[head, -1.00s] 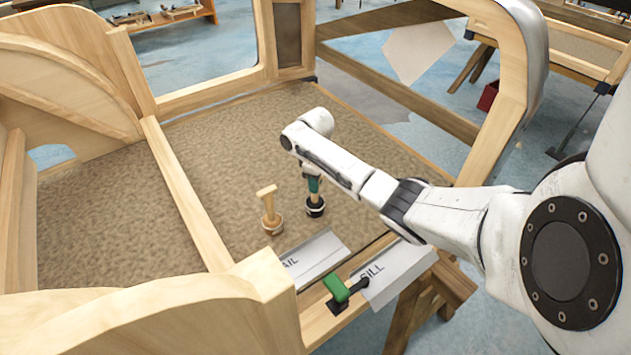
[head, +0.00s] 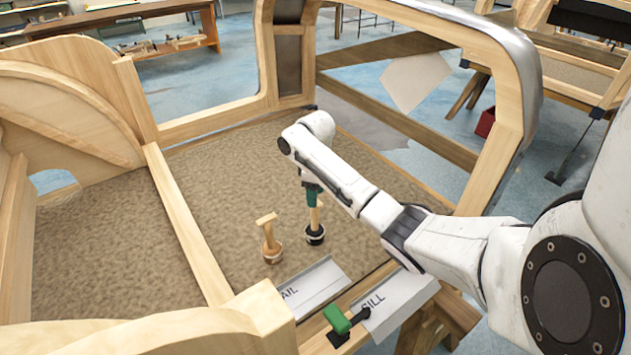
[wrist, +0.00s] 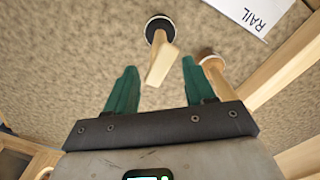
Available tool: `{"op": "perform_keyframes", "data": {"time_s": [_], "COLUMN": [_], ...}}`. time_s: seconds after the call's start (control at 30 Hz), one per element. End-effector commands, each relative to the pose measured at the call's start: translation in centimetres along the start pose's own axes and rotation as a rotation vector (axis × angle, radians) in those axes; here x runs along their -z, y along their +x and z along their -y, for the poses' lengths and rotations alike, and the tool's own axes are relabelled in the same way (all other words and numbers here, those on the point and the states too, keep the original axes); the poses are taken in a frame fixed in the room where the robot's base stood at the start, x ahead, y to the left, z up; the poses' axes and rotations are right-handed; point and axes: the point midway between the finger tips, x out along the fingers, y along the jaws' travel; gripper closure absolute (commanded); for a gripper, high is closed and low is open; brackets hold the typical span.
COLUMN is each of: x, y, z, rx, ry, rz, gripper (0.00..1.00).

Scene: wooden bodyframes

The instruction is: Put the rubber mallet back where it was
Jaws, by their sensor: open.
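A mallet with a black head (head: 315,236) stands upright on the brown carpeted floor of the wooden frame, its pale wooden handle pointing up. It shows in the wrist view too (wrist: 158,28), with the handle end between and just beyond my fingers. My gripper (head: 312,197) is open above this handle; its green fingers (wrist: 158,66) stand apart with nothing clamped between them. A second mallet with a tan head (head: 272,254) stands upright just left of the black one. In the wrist view its handle (wrist: 216,75) is partly hidden behind my right finger.
A white card marked RAIL (wrist: 245,14) and another marked SILL (head: 392,302) lie at the near edge. A green clamp handle (head: 337,318) sits there. A wooden beam (head: 185,225) bounds the floor at left. Carpet beyond the mallets is clear.

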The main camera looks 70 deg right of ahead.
Motion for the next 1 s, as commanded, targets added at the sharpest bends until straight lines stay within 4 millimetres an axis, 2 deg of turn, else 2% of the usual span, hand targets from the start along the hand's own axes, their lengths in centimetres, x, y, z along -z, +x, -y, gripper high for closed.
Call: {"op": "perform_keyframes", "data": {"time_s": [0.13, 0.33, 1.0], "x": [0.1, 0.0, 0.0], "y": [-2.7, -4.7, -5.0], "z": [0.0, 0.0, 0.0], "rx": [-0.002, -0.001, 0.0], "ry": [0.0, 0.0, 0.0], "rz": [-0.002, 0.0, 0.001], "gripper": [0.46, 0.46, 0.46]}}
